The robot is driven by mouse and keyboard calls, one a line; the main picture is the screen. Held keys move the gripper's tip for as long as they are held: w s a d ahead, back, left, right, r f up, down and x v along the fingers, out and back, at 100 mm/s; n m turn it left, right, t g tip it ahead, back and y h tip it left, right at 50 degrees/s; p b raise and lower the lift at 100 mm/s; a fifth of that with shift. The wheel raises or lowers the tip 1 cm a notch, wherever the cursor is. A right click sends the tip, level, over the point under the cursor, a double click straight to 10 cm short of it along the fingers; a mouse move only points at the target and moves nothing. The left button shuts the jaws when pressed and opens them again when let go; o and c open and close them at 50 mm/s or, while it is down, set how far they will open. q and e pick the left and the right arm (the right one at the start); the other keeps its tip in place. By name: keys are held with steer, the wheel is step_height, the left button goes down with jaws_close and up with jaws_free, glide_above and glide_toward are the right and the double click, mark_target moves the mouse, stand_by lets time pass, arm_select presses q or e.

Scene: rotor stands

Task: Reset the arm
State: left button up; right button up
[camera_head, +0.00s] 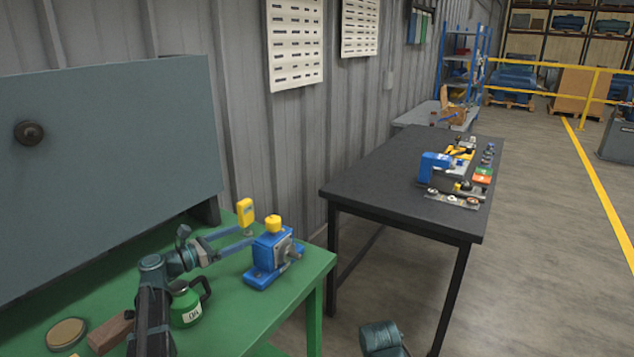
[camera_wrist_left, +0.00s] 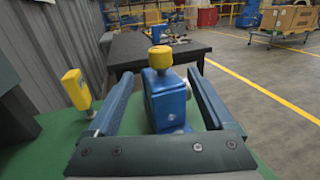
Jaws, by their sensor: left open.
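My left gripper (camera_head: 250,238) is open, low over the green bench, its two blue fingers pointing toward a blue rotor stand with a yellow cap (camera_head: 268,258). In the left wrist view the stand (camera_wrist_left: 168,105) shows between the fingers, upright on the bench. Nothing is clearly gripped, and I cannot tell whether the fingers touch it. A grey shaft end faces right on the stand. My right gripper is not in view; a dark rounded part at the bottom edge of the head view seems to be my other arm.
The green bench (camera_head: 235,325) holds a yellow-headed post (camera_head: 245,212), a green canister (camera_head: 186,306), a wooden block (camera_head: 110,333) and a round disc (camera_head: 66,333). A grey panel (camera_head: 110,170) stands behind. A black table (camera_head: 385,175) carries a blue device (camera_head: 433,166) and small parts.

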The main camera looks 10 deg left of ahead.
mark_target(271, 225)
arm_select(q)
steer(key=x, duration=1.2)
steer(key=shift+a, duration=0.1)
steer(key=shift+s, duration=0.1)
steer(key=v, duration=1.4)
steer(key=x, duration=1.4)
steer(key=shift+s+n+t+y, duration=0.1)
steer(key=shift+n+t+y, duration=0.4)
steer(key=shift+y, duration=0.1)
steer(key=shift+n+t+y, duration=0.5)
steer(key=shift+n+y, duration=0.2)
steer(key=shift+y, duration=0.3)
steer(key=n+t+y, duration=0.1)
steer(key=n+y, duration=0.1)
steer(key=y, duration=0.2)
steer(key=n+t+y, duration=0.1)
steer(key=n+y, duration=0.2)
steer(key=y, duration=0.1)
steer(key=shift+n, duration=0.3)
steer(key=shift+s, duration=1.95)
